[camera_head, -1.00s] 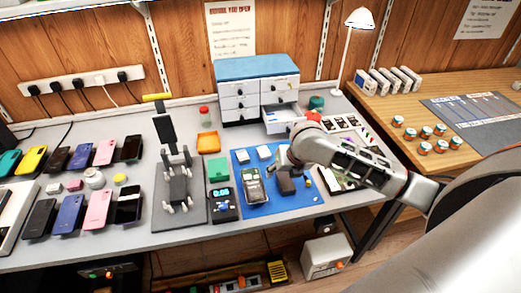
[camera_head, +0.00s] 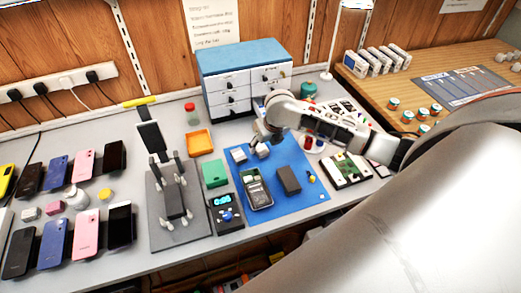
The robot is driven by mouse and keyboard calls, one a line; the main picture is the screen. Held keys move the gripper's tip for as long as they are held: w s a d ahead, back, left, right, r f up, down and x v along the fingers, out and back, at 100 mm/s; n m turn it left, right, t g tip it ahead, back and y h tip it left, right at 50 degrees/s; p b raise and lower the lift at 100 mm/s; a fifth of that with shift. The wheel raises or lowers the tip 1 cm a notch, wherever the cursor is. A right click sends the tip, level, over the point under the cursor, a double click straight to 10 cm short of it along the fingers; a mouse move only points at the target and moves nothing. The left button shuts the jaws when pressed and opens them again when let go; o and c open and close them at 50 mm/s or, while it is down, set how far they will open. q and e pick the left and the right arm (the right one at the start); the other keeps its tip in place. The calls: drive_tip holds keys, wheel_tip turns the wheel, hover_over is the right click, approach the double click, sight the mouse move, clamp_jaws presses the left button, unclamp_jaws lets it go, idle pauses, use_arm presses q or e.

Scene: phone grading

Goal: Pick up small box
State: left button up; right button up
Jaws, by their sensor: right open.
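Two small white boxes lie near the far left corner of the blue mat (camera_head: 290,205). One small white box (camera_head: 238,155) is in plain view at the left. The other small white box (camera_head: 262,150) is just below my right gripper (camera_head: 262,138) and partly hidden by it. My right gripper is open and points down at this spot; I cannot tell whether it touches the box. A dark grey box (camera_head: 288,180) lies farther right on the mat. My left gripper is not in view.
An opened device (camera_head: 256,190) and a meter (camera_head: 225,213) lie near the boxes. A green box (camera_head: 215,173) and an orange tray (camera_head: 199,143) stand to the left. A drawer cabinet (camera_head: 228,98) with a blue top stands behind. Several phones fill the left side.

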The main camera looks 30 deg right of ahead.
sight(261, 150)
drive_tip(key=shift+x, duration=1.15)
drive_tip(key=shift+w+f, duration=0.15)
drive_tip(key=shift+f, duration=0.05)
drive_tip(key=c, duration=1)
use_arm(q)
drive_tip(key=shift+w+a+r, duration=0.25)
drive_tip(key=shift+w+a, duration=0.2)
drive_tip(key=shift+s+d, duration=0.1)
